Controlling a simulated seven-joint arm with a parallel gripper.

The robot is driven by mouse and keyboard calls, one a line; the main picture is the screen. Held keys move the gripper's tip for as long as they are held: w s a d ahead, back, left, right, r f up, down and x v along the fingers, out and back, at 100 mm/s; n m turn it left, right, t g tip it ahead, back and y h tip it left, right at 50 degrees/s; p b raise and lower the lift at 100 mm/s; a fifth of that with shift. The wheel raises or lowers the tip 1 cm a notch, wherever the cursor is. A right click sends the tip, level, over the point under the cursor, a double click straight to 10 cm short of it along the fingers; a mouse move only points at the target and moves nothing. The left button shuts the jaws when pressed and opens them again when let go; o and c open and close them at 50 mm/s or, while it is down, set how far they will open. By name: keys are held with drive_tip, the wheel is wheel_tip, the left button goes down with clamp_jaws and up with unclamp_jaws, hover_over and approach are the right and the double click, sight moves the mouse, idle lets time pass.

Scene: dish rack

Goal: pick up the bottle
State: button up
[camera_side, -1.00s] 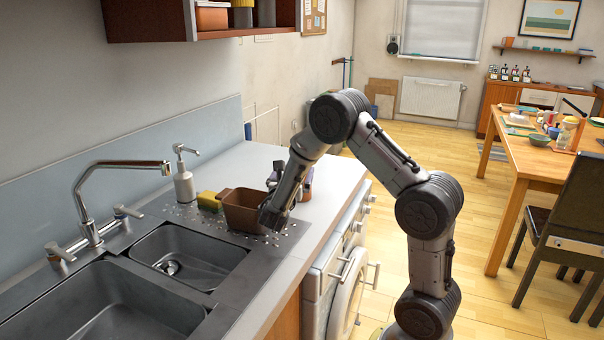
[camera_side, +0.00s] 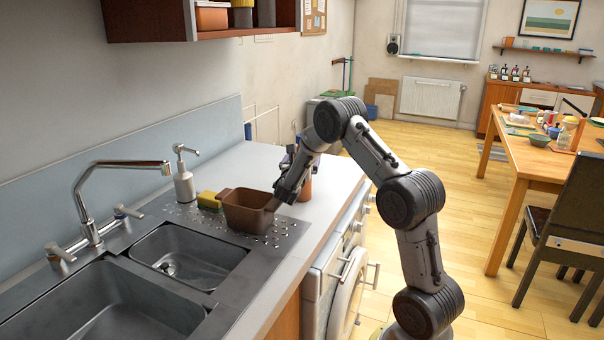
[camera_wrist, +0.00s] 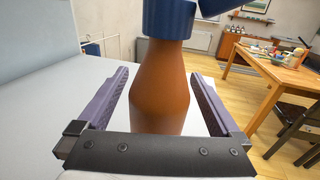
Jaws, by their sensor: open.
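The bottle (camera_wrist: 160,90) is orange-brown with a blue top (camera_wrist: 168,18), and it stands upright on the pale counter. My gripper (camera_wrist: 161,74) is open, with one purple finger on each side of the bottle. A gap shows between the bottle and each finger, so the jaws are not closed on it. In the side view the bottle (camera_side: 306,187) is mostly hidden behind my wrist, and only a strip of orange-brown shows.
A brown tub (camera_side: 247,212) stands just left of my gripper on the perforated drainer. A yellow-green sponge (camera_side: 208,200) and a white soap dispenser (camera_side: 184,181) are behind it. The sink (camera_side: 187,255) is to the left. Counter beyond the bottle looks clear.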

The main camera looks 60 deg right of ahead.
drive_tip(key=shift+w+d, duration=0.2)
drive_tip(key=shift+d, duration=0.5)
drive_tip(key=c, duration=0.8)
drive_tip(key=shift+r, duration=0.15)
drive_tip(key=shift+c, duration=0.6)
drive_tip(key=shift+r, duration=0.15)
